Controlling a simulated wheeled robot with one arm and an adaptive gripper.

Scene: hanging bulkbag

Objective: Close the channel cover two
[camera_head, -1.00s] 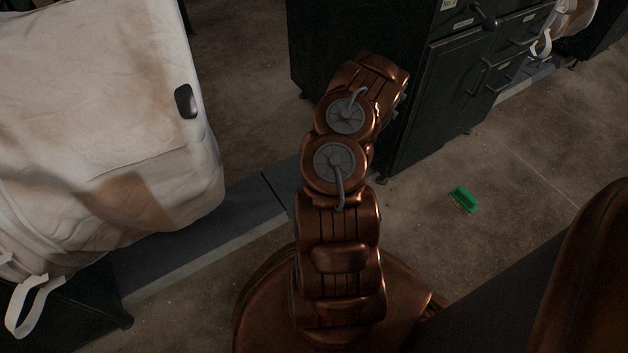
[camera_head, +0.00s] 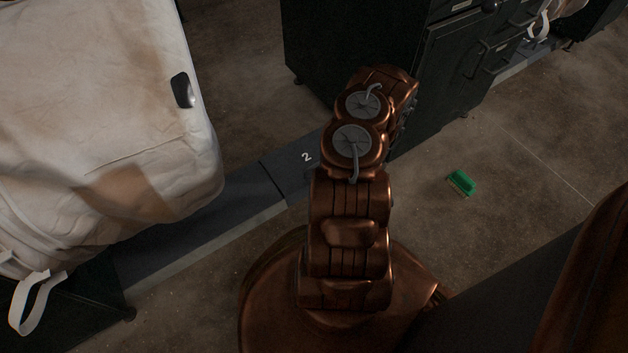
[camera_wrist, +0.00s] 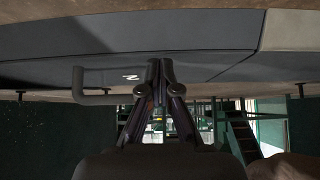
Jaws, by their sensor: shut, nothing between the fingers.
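Channel cover two (camera_head: 290,170) is a dark grey plate in the floor strip, marked with a white 2. It lies between the white bulk bag and the dark cabinet, and my arm hides its right part. In the head view my gripper is hidden behind my arm. In the wrist view my gripper (camera_wrist: 161,76) is shut and empty, its fingertips together in front of the dark plate (camera_wrist: 195,66) with the 2. A grey bar handle (camera_wrist: 78,84) shows just left of the fingertips. I cannot tell whether the fingers touch the handle or the plate.
The white bulk bag (camera_head: 100,110) hangs at the left with a loose strap. A dark cabinet (camera_head: 345,40) with drawers stands behind my arm. A green brush (camera_head: 461,182) lies on the floor at right. Bare concrete surrounds it.

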